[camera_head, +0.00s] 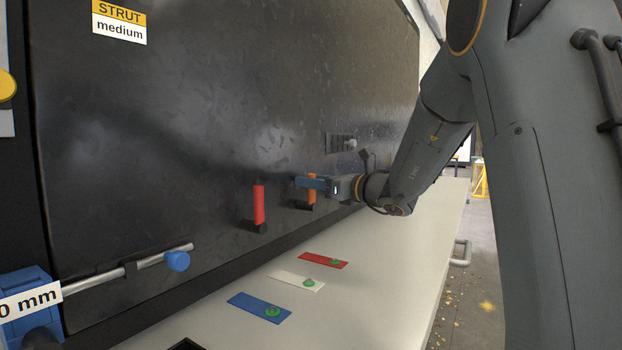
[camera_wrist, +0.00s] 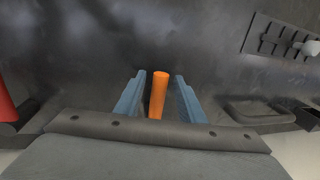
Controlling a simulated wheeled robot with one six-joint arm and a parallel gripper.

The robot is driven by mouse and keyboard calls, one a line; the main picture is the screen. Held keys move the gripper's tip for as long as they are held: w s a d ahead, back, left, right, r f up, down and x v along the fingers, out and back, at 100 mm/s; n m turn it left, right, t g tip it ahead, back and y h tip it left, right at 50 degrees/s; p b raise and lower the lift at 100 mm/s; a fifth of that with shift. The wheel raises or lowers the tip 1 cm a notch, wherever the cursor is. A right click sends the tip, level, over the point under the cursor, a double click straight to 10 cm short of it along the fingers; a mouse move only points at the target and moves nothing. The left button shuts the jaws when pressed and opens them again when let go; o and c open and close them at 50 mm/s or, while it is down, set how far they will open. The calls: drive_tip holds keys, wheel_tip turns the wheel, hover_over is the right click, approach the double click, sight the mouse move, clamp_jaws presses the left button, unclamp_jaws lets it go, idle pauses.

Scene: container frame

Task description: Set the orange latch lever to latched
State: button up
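The orange latch lever (camera_head: 311,190) stands upright on the dark panel, to the right of the red lever. In the wrist view the orange lever (camera_wrist: 158,95) stands between the two blue fingers of my gripper (camera_wrist: 159,97), with a gap on both sides. In the head view my gripper (camera_head: 310,183) reaches the lever from the right, and a blue finger covers part of it. The gripper is open around the lever, and I see no contact. The lever's lower end and base are partly hidden in the wrist view.
A red lever (camera_head: 259,205) stands to the left on the panel. A slotted plate with a knob (camera_head: 342,142) is above right. Blue, white and red strips (camera_head: 323,261) lie on the pale ledge (camera_head: 385,262). A rod with a blue knob (camera_head: 177,261) sticks out at lower left.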

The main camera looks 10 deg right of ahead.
drive_tip(key=shift+w+a, duration=0.1)
drive_tip(key=shift+a, duration=0.05)
clamp_jaws()
